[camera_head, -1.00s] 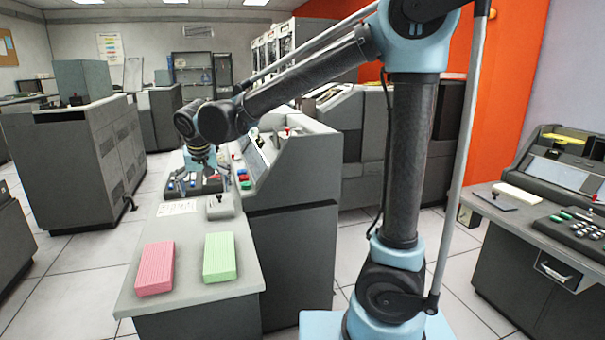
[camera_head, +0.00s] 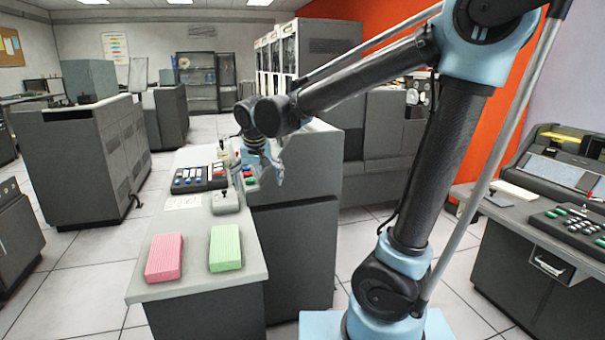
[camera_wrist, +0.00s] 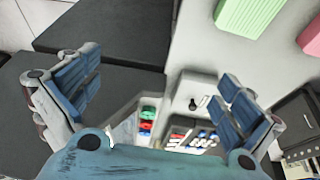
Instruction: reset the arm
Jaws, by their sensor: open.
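My arm reaches from its base at the lower right toward the console. My gripper (camera_head: 278,170) hangs at its end, pointing down, beside the console front in the head view. In the wrist view my gripper (camera_wrist: 157,95) is open, its two blue-padded fingers wide apart with nothing between them. Below and between the fingers show the dark console side and part of the grey desk.
A pink card stack (camera_head: 164,257) and a green card stack (camera_head: 225,247) lie on the grey desk (camera_head: 190,283). A small lever box (camera_head: 225,203) and a button panel (camera_head: 199,178) stand behind them. Another console (camera_head: 540,225) is at the right. The floor between is clear.

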